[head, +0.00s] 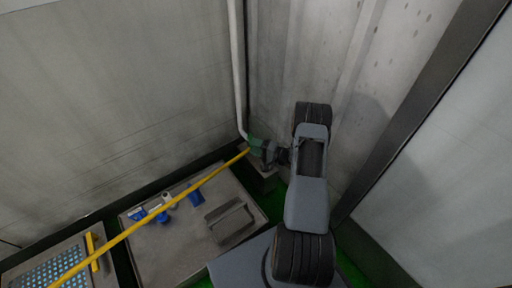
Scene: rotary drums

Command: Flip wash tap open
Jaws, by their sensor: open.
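A pale pipe (237,75) runs down the back wall and bends near its foot, close to a small green part (255,146). I cannot tell whether this green part is the wash tap. Several blue-handled fittings, one of them at the right (195,195), sit on the grey panel; I cannot tell whether one of these is the tap. My gripper (261,154) is at the foot of the pipe, beside or over the green part, which it partly hides. The jaws are open, but they are small and dark; contact cannot be made out.
A long yellow bar (150,220) slants from the green part toward the lower left, above the grey panel (180,255). A raised dark-edged block (229,221) stands on the panel. A perforated blue-dotted plate (50,270) is at lower left. Walls close in behind and at right.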

